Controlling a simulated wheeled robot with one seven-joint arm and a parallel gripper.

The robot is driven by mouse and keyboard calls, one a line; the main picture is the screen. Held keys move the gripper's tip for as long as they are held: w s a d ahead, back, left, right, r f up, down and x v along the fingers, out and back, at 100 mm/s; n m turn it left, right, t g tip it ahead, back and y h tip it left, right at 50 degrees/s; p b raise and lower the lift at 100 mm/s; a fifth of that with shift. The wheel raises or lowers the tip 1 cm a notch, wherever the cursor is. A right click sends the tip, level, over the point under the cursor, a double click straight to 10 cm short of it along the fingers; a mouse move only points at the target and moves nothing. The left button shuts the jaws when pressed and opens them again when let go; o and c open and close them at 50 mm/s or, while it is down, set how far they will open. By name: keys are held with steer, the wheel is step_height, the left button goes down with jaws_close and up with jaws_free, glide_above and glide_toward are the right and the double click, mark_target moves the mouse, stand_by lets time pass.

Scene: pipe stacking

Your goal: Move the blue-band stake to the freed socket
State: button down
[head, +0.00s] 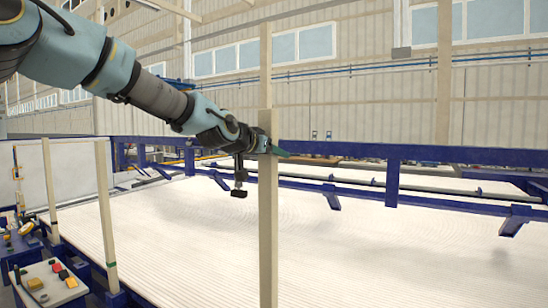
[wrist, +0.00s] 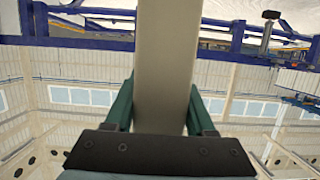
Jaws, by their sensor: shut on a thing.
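A tall beige stake (head: 268,225) stands upright in the middle of the head view and runs out of the bottom edge. My gripper (head: 272,148) is shut on this stake partway up. In the wrist view the stake (wrist: 165,60) fills the space between the two green fingers of my gripper (wrist: 160,110). No blue band shows on the visible part of the held stake, and its lower end is out of view. I cannot make out a free socket.
Two more beige stakes (head: 51,180) (head: 106,205) stand upright at the left; the nearer one has a green band low down. A wide bed of white pipes (head: 400,250) lies behind the held stake. A blue rail (head: 440,153) runs along its far side. A control panel (head: 52,283) is at bottom left.

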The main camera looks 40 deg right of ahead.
mark_target(274, 116)
steer(key=shift+r+p, duration=1.8)
steer(key=shift+r, duration=3.3)
steer(key=shift+s, duration=0.1)
